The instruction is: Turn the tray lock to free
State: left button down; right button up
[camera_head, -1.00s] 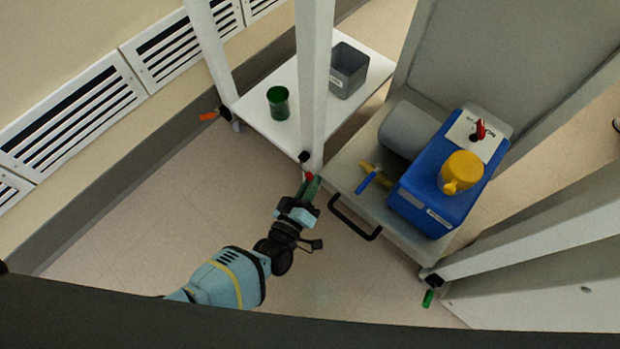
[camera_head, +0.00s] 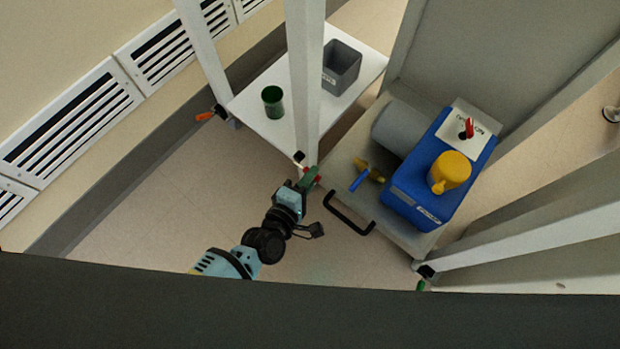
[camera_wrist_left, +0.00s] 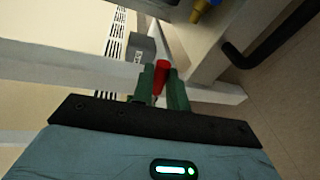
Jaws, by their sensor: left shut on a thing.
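A small red lever (camera_wrist_left: 162,72) sits at the lower end of a white post, next to the front left corner of the grey pull-out tray (camera_head: 335,172). I take it to be the tray lock. My left gripper (camera_head: 310,177) is at this corner, its green fingers shut on the red lever. In the left wrist view the lever stands between the two fingers (camera_wrist_left: 163,88). In the head view the fingers hide most of it, so its exact angle is hard to tell. My right gripper is not in view.
The tray carries a blue pump box (camera_head: 420,192) with a yellow cap (camera_head: 450,170), and a yellow valve with a blue lever (camera_head: 360,181). A black handle (camera_head: 345,216) juts from its front. A white shelf (camera_head: 250,108) holds a green cup (camera_head: 272,101) and grey bin (camera_head: 341,66).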

aim_at(303, 168)
pick_arm(q)
jog(key=r+n, duration=0.1)
jog(key=a+r+n+g+h, duration=0.1)
jog(key=n, duration=0.1)
jog(key=w+r+n, duration=0.1)
jog(key=shift+a+n+g+h+b, duration=0.2)
jog(key=shift+n+g+h+b, duration=0.1)
jog(key=shift+n, duration=0.1)
jog(key=shift+a+r+n, duration=0.1)
jog(key=shift+r+n, duration=0.05)
jog(key=shift+n, duration=0.15)
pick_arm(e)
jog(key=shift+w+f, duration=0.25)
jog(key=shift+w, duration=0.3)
pick_arm(q)
jog(key=shift+w, duration=0.1)
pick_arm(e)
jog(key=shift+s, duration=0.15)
pick_arm(q)
jog(key=shift+r, duration=0.1)
jog(key=c, duration=1.5)
grip_release()
jog(key=shift+o, duration=0.6)
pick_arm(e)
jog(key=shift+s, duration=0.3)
